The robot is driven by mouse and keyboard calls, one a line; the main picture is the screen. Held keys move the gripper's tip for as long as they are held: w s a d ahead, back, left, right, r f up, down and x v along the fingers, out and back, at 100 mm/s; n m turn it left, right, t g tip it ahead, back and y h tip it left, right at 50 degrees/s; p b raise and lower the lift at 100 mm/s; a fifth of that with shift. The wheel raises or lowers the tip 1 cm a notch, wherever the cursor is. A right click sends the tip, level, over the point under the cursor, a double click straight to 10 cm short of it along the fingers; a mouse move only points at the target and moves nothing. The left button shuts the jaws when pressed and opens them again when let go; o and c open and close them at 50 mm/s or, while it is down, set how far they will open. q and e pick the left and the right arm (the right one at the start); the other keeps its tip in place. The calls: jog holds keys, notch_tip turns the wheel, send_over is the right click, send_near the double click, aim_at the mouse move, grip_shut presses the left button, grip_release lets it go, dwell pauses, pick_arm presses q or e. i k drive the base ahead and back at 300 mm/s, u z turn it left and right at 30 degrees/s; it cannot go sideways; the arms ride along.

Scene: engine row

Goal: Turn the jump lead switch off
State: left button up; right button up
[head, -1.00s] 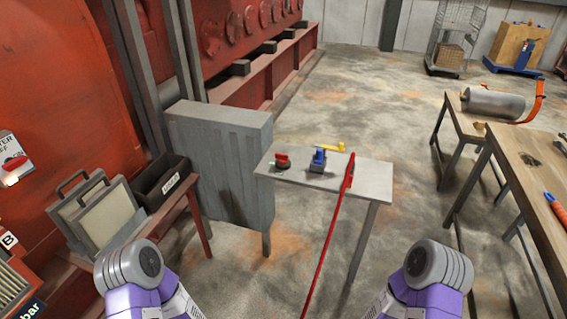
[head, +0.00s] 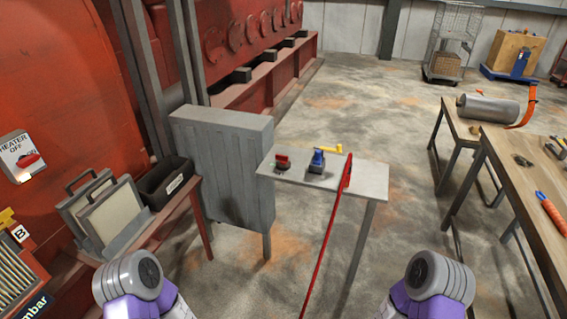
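A small grey table (head: 345,180) stands ahead of me, in the middle of the head view. On its left end sits a small red-topped switch (head: 283,161) on a dark base; its setting is too small to read. Beside it is a blue device (head: 317,160) with a yellow handle (head: 332,149) behind it. A red clamp (head: 347,172) lies at the table's right part, and a red lead (head: 327,245) runs from it down towards me. No label names the jump lead switch. Parts of both my arms show at the bottom, but neither gripper is in view.
A grey cabinet (head: 225,165) stands left of the table. A heater panel (head: 20,156) with a red switch is at the far left, above a bench with framed panels (head: 110,212) and a black bin (head: 166,182). A wooden workbench (head: 530,180) is at right.

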aim_at(284, 159)
jog(key=u, duration=1)
jog(key=i, duration=1.15)
jog(key=z, duration=0.3)
